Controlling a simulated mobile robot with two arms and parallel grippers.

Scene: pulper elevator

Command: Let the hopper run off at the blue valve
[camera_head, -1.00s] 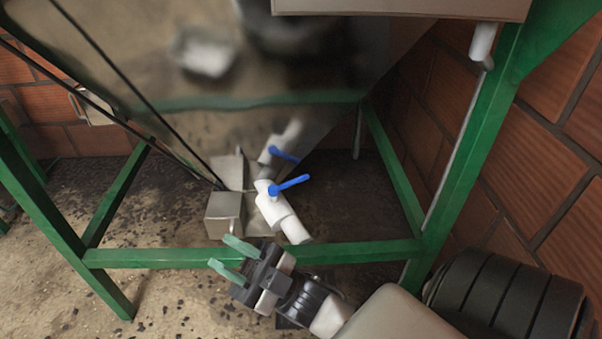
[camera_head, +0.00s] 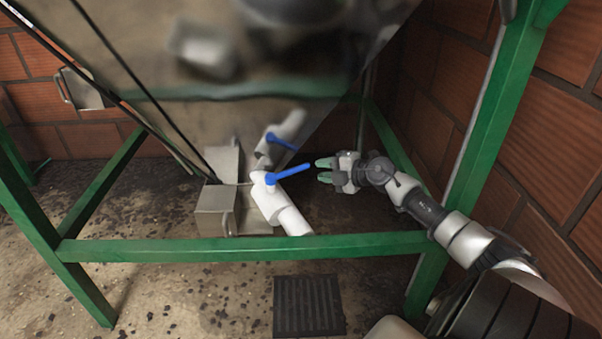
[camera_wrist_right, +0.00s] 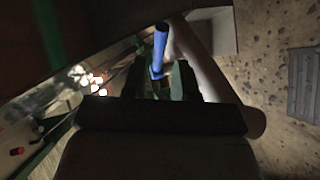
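The white valve pipe (camera_head: 282,207) comes out low on the shiny metal hopper (camera_head: 215,115) and slants down to the right. Its blue lever (camera_head: 287,174) points to the right and slightly up; a mirrored copy shows in the hopper wall. My right gripper (camera_head: 323,170) is just right of the lever's tip, its greenish fingers apart and nothing between them in the head view. In the right wrist view the blue lever (camera_wrist_right: 160,48) lines up with the gap between the fingers (camera_wrist_right: 160,82). No flow shows at the pipe's mouth. My left gripper is out of view.
A green frame bar (camera_head: 240,248) crosses in front of the pipe, and a green leg (camera_head: 475,140) stands at right before the brick wall (camera_head: 540,150). A metal box (camera_head: 214,210) sits left of the valve. A dark floor grate (camera_head: 308,306) lies in front.

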